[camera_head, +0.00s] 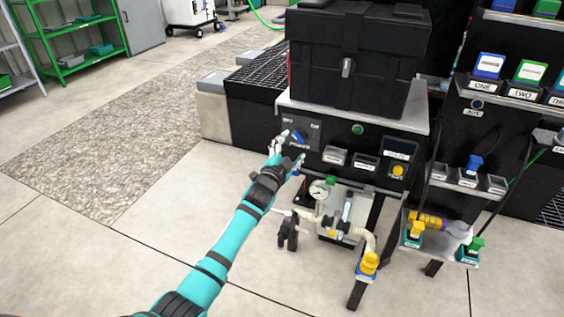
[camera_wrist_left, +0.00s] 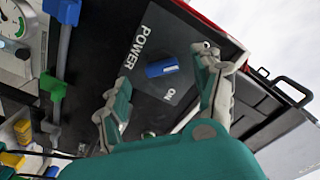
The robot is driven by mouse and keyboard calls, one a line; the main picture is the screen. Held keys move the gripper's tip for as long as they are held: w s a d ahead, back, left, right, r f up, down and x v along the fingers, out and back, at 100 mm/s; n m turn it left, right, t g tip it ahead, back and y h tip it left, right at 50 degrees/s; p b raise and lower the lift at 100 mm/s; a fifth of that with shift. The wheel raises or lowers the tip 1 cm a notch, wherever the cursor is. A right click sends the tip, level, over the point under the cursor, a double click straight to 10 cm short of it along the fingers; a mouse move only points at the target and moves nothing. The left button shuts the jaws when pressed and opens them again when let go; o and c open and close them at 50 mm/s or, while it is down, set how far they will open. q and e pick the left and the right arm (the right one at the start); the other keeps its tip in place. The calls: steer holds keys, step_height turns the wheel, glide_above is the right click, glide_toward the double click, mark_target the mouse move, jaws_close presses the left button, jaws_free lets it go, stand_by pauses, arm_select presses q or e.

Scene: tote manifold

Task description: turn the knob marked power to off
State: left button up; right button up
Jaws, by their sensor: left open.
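The power knob (camera_head: 298,136) is a blue bar-shaped knob on the black front panel, at its left end. It also shows in the left wrist view (camera_wrist_left: 162,67), beside the word POWER (camera_wrist_left: 137,47), with an ON mark (camera_wrist_left: 170,96) near it. I cannot tell for sure which mark the knob points to. My left gripper (camera_head: 291,150) is open in front of the panel. In the wrist view its two fingers stand on either side of the knob, with nothing held between them; contact is not visible. My right gripper is not in view.
A black case (camera_head: 350,60) stands on the bench above the panel. To the knob's right are a green button (camera_head: 357,129) and a yellow button (camera_head: 398,170). Below hang a gauge (camera_head: 319,189) and pipes. Labelled bins stand at right. Floor at left is clear.

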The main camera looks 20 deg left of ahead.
arm_select(q)
steer(key=s, duration=0.8)
steer(key=shift+a, duration=0.15)
